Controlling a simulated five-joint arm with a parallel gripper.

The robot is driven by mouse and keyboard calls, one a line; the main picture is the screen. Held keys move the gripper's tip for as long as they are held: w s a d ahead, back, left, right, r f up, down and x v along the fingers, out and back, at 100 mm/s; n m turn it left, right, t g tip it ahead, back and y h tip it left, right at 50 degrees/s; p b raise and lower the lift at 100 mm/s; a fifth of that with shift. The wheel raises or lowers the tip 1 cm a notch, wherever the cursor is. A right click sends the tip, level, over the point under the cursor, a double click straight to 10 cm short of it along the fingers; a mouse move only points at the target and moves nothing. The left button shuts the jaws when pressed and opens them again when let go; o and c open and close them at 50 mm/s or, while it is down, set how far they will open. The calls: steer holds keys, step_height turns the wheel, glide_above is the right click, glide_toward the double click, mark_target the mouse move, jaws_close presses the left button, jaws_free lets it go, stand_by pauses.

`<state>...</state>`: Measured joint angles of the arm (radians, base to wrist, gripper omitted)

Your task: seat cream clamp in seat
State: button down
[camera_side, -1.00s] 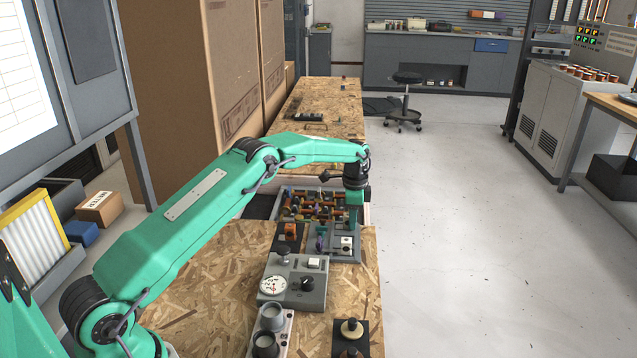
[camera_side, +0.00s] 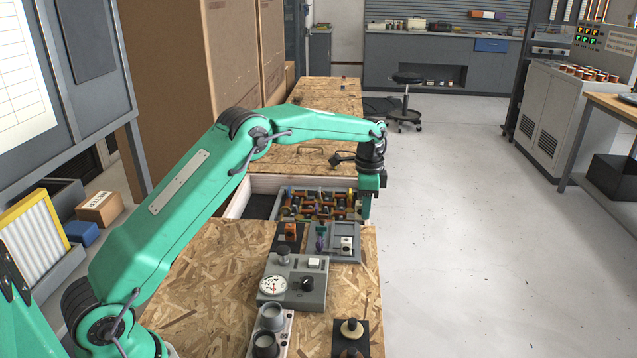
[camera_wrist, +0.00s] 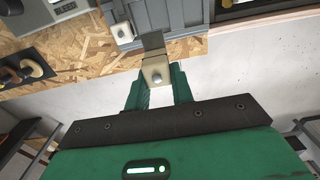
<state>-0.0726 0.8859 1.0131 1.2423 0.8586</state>
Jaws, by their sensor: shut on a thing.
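In the wrist view, a cream clamp (camera_wrist: 155,72) with a metal stud on its face sits between the two green fingers of my gripper (camera_wrist: 157,84). A dark flat piece (camera_wrist: 152,42) shows just beyond it. A grey tray (camera_side: 355,256) lies below and nearer the camera. It holds a white block (camera_side: 347,244), which also shows in the wrist view (camera_wrist: 121,31). I cannot tell which part is the seat.
A box of small coloured parts (camera_side: 312,203) stands behind the tray. A grey control box (camera_side: 308,292) with a dial and knobs stands nearer, with a pair of grey cups (camera_side: 272,320) and a black-based knob (camera_side: 351,330). Right of the bench is open floor (camera_side: 460,230).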

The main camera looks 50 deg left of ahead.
mark_target(355, 214)
steer(key=shift+s+d+r, duration=0.25)
steer(key=shift+d+r, duration=0.2)
steer(key=shift+d, duration=0.25)
steer(key=shift+s+d+r, duration=0.3)
steer(key=shift+d+r, duration=0.2)
steer(key=shift+d, duration=0.2)
steer(key=shift+s+d+r, duration=0.25)
steer(key=shift+d+r, duration=0.2)
steer(key=shift+d, duration=0.25)
steer(key=shift+s+d+r, duration=0.6)
steer(key=shift+s+d, duration=1.35)
steer(key=shift+s, duration=0.25)
steer(key=w+a+f, duration=0.1)
steer(key=a+f, duration=0.1)
steer(key=a, duration=0.1)
steer(key=w+a+f, duration=0.2)
steer(key=a, duration=0.2)
steer(key=w+a+f, duration=0.2)
steer(key=a+f, duration=0.1)
steer(key=shift+a, duration=0.35)
steer(key=shift+f, duration=0.15)
steer(key=shift+s+f, duration=0.1)
steer(key=shift+f, duration=1.8)
steer(key=shift+f, duration=0.55)
steer(key=c, duration=1.2)
jaws_free()
